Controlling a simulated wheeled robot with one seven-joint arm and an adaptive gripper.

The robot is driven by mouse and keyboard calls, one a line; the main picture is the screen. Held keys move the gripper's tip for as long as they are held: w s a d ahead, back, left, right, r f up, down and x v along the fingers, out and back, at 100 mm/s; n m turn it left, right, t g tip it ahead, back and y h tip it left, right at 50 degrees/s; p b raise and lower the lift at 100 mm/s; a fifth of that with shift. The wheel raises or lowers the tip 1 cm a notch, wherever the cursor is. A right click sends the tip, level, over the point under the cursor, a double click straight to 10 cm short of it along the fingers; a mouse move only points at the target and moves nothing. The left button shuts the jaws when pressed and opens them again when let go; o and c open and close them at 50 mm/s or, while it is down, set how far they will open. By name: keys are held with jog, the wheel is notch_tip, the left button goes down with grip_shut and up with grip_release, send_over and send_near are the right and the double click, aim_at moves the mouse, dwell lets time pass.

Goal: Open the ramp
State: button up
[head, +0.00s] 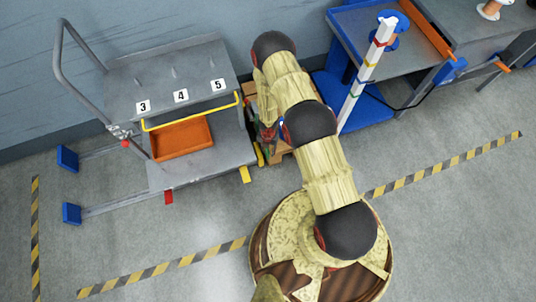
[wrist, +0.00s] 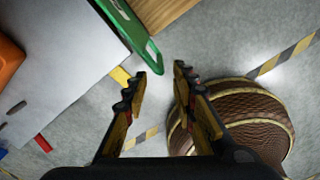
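A grey cart (head: 130,75) stands at the left in the head view, its top marked 3, 4 and 5. A yellow bar (head: 192,111) runs along its front edge. Its lower grey deck (head: 206,170) has a red tab (head: 168,197) and a yellow tab (head: 245,174) at the front. I cannot tell which part is the ramp. In the wrist view the grey deck (wrist: 65,60) lies at left, with the yellow tab (wrist: 120,75) near my gripper (wrist: 160,82). My gripper is open and empty, its fingers apart over the floor. My arm hides it in the head view.
An orange bin (head: 182,139) sits on the deck. A green bar (wrist: 133,32) and wooden piece (wrist: 160,10) lie just ahead of my gripper. A blue bench (head: 365,40) with a striped white post (head: 367,70) stands right. Floor in front is clear, with striped tape (head: 160,267).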

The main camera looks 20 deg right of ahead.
notch_tip(320, 180, down, 8)
jog(key=b, duration=0.3)
jog(key=shift+r+b, duration=0.2)
jog(key=shift+b, duration=0.2)
grip_shut()
jog(key=shift+s+d, duration=0.1)
jog(key=shift+s, duration=0.05)
dwell(0.5)
